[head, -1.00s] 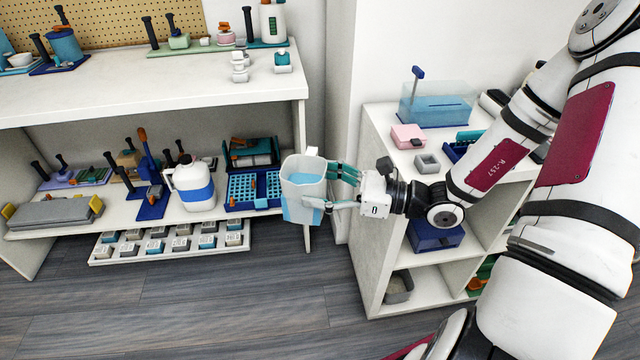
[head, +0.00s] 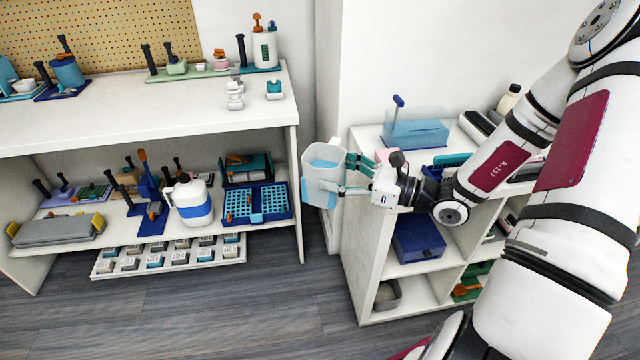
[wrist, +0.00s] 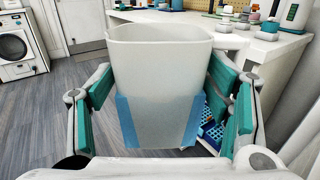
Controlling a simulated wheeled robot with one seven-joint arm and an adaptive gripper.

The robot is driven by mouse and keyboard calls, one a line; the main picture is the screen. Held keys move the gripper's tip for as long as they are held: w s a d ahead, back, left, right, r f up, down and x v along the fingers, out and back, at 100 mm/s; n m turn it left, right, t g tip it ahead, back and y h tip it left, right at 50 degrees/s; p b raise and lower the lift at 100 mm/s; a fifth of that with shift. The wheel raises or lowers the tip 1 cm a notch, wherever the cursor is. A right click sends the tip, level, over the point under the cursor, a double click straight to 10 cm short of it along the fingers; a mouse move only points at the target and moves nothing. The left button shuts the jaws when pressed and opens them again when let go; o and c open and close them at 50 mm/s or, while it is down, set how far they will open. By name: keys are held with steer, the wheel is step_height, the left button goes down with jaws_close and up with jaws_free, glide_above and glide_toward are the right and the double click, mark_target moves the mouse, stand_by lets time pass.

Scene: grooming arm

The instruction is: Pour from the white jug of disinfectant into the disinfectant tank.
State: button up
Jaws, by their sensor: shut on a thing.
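A white, open-topped jug (head: 323,190) with blue liquid inside is held off the floor, left of the right-hand cabinet, and looks close to upright. My gripper (head: 349,176) is shut on it, with teal-padded fingers on both sides. In the wrist view the jug (wrist: 160,85) fills the middle, with blue patches low on its wall; its liquid is hidden there. The disinfectant tank (head: 416,133), a clear blue box with a dark blue upright handle, stands on the cabinet top. The jug is left of the tank and lower in the picture, apart from it.
The white cabinet (head: 364,250) has a pink box partly hidden behind my gripper. A workbench (head: 130,110) stands left; its lower shelf holds a white bottle with a blue band (head: 191,203) and blue racks (head: 255,203). Open floor (head: 230,310) lies in front.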

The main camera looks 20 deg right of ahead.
steer(key=w+d+r+m+t+h, duration=0.15)
steer(key=d+r+m+h, duration=0.35)
steer(key=d, duration=1.1)
steer(key=w+d+m+t+h, duration=0.1)
steer(key=d+m+t+h, duration=0.25)
steer(key=d+h, duration=0.85)
steer(key=s+d+r+m, duration=0.1)
steer(key=s+d+r, duration=0.1)
steer(key=d, duration=0.5)
steer(key=s+d+r+m, duration=0.1)
steer(key=d+r+m, duration=0.1)
steer(key=d, duration=0.6)
steer(key=shift+s+r+g, duration=0.35)
steer(key=shift+r+g, duration=0.05)
steer(key=shift+r, duration=0.1)
